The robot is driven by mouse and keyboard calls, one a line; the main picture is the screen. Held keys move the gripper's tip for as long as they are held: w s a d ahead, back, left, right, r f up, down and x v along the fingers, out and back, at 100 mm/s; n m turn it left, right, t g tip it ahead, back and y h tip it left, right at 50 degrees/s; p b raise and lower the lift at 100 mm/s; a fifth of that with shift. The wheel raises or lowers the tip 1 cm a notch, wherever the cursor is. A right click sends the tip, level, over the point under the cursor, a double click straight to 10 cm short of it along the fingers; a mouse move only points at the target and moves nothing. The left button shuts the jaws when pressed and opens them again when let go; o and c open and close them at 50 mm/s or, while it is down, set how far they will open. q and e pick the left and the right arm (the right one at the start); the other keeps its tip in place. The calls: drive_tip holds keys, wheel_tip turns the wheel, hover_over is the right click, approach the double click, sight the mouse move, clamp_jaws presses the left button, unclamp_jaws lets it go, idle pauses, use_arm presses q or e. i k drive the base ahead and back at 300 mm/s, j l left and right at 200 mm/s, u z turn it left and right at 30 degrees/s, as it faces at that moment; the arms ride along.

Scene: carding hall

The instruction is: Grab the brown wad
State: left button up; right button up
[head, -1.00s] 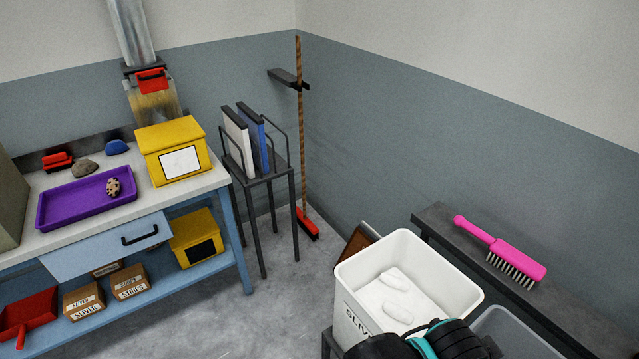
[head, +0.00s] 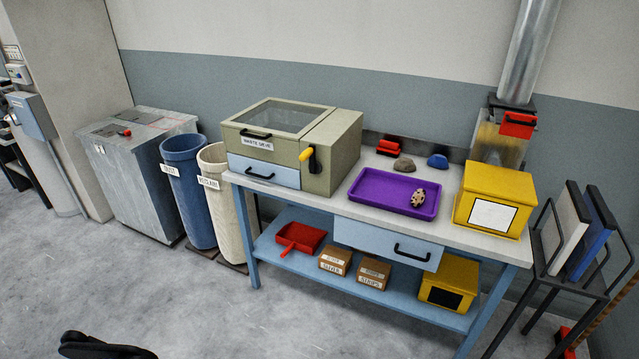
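A grey-brown wad (head: 404,164) lies on the light top of the blue workbench (head: 318,206), behind the purple tray (head: 362,204). A blue wad (head: 437,161) lies just to its right. A tan, dark-speckled lump (head: 418,198) sits inside the tray at its right end. No gripper fingers show. A black rounded part at the bottom left seems to be part of my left arm, apart from the bench.
A sieve box (head: 318,173) stands left of the tray, a yellow box (head: 498,186) right of it. A red brush (head: 390,147) lies behind. Blue (head: 187,200) and cream (head: 222,190) bins stand left of the bench. The floor in front (head: 270,320) is clear.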

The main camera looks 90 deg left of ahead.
sight(418, 198)
drive_tip(key=l+u, duration=0.1)
drive_tip(key=u, duration=0.3)
drive_tip(key=l+u, duration=0.15)
drive_tip(key=u, duration=0.3)
drive_tip(key=k+u, duration=0.15)
drive_tip(key=u, duration=0.25)
drive_tip(key=l+u, duration=0.1)
drive_tip(key=u, duration=0.35)
drive_tip(key=k+u, duration=0.15)
drive_tip(key=u, duration=0.25)
drive_tip(key=i+u, duration=0.15)
drive_tip(key=i+j, duration=0.1)
drive_tip(key=i, duration=0.5)
drive_tip(key=i+j+z, duration=0.1)
drive_tip(key=i, duration=0.5)
drive_tip(key=i+j, duration=0.1)
drive_tip(key=i, duration=0.5)
drive_tip(key=i+j+z, duration=0.1)
drive_tip(key=i, duration=0.5)
